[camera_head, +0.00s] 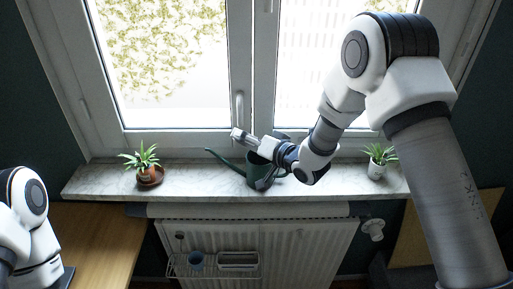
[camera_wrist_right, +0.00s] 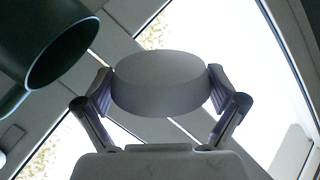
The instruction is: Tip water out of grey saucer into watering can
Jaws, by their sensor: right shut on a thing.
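The dark green watering can (camera_head: 256,171) stands near the middle of the windowsill, its spout pointing left, partly hidden by my right arm. In the right wrist view the can's open mouth (camera_wrist_right: 65,52) shows at top left. My right gripper (camera_wrist_right: 160,85) is shut on the grey saucer (camera_wrist_right: 160,82), a round disc held by opposite edges. In the head view the right gripper (camera_head: 247,138) is above the can, and the saucer is too small there to make out clearly. No water can be seen. My left gripper is out of view; only its arm shows at the left edge.
A plant in a brown pot (camera_head: 149,175) stands on the left of the marble sill (camera_head: 100,180). A plant in a pale pot (camera_head: 377,170) stands at the right. The window handle (camera_head: 239,106) is close behind my right gripper. The sill is clear between left plant and spout.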

